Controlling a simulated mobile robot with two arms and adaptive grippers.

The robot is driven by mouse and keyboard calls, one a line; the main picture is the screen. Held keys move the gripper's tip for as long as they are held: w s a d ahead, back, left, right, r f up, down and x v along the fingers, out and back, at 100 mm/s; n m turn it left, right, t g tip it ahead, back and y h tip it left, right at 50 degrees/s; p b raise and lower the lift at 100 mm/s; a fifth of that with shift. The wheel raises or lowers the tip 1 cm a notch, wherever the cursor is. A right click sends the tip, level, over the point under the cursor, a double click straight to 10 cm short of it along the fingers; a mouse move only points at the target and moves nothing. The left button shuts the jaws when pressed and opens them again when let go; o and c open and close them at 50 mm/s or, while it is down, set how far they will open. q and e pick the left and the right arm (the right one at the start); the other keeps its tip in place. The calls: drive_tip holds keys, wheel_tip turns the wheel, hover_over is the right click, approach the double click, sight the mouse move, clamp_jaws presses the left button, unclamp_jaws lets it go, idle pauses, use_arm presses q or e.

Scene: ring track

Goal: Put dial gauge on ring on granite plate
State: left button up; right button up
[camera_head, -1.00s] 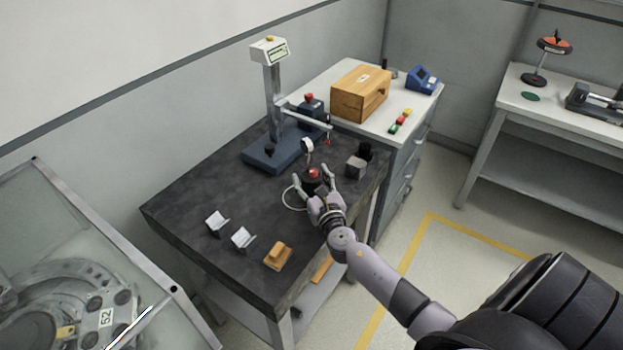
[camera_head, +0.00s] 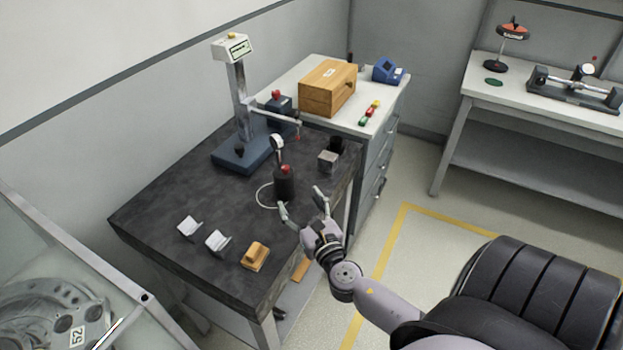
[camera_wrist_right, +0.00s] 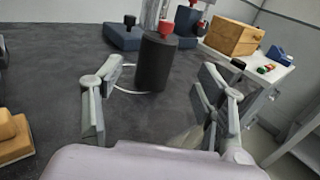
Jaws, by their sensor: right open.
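The dial gauge is a small round white dial (camera_head: 277,143) on a dark upright cylinder (camera_head: 284,183) with a red knob. It stands upright on the dark granite plate (camera_head: 160,205). The white ring (camera_head: 258,196) shows as an arc to the left of the cylinder's base; the cylinder hides the rest, so I cannot tell whether it is centred. My right gripper (camera_head: 301,200) is open and empty, in front of the cylinder and apart from it. In the right wrist view the cylinder (camera_wrist_right: 155,65) stands beyond and between the spread fingers. My left gripper is not in view.
A blue-based measuring stand (camera_head: 240,153) is behind the gauge. A grey block (camera_head: 328,161) stands to the right. A wooden box (camera_head: 327,88) is on the cabinet behind.

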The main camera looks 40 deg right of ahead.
drive_tip(key=b+v, duration=0.1)
drive_tip(key=v, duration=0.5)
drive_tip(key=shift+s, duration=0.2)
drive_tip(key=shift+a, duration=0.1)
